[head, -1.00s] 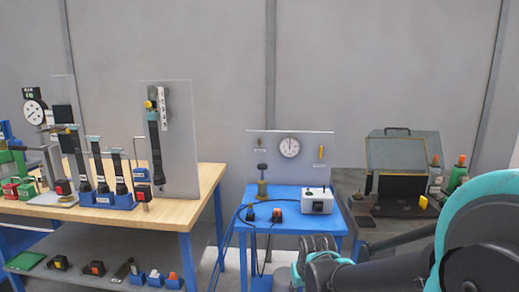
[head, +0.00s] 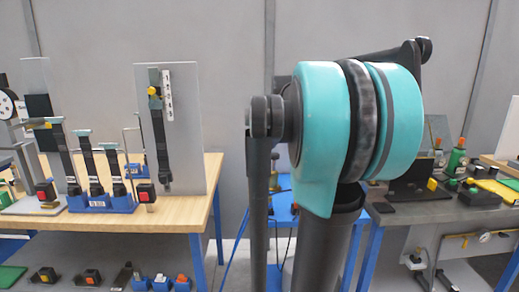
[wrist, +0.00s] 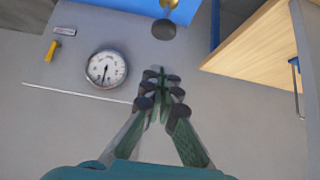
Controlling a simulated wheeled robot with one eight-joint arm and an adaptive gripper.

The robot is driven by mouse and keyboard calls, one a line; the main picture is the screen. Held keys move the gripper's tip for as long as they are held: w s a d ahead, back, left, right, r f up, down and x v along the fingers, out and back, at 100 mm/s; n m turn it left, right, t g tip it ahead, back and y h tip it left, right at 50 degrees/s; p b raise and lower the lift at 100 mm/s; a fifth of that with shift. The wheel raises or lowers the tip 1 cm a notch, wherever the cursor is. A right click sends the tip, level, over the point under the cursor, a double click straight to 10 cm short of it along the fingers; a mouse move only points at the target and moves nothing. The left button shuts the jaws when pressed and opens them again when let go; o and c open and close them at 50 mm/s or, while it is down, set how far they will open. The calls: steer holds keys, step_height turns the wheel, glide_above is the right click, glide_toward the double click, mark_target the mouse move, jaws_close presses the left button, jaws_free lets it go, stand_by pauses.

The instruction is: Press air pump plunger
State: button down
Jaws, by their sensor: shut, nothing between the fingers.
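The air pump shows at the top of the wrist view as a dark round plunger knob (wrist: 163,30) on a brass-coloured part (wrist: 171,5), cut off by the picture edge. My gripper (wrist: 161,84) is shut and empty, its dark fingertips together just below the knob in that picture. A visible gap lies between fingertips and knob there; the real distance is hard to judge.
A round gauge (wrist: 106,68) and a yellow piece (wrist: 51,50) are on the grey panel beside my fingers. A wooden workbench (head: 160,216) with several devices stands left. A dark bench (head: 435,208) with bottles stands right.

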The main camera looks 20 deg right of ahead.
steer(key=shift+w+r, duration=0.45)
steer(key=shift+r, duration=0.1)
steer(key=shift+f, duration=0.1)
glide_above(274, 155)
step_height(274, 155, down, 7)
steer(key=shift+s+r, duration=0.1)
step_height(274, 155, down, 3)
steer(key=shift+f, duration=0.6)
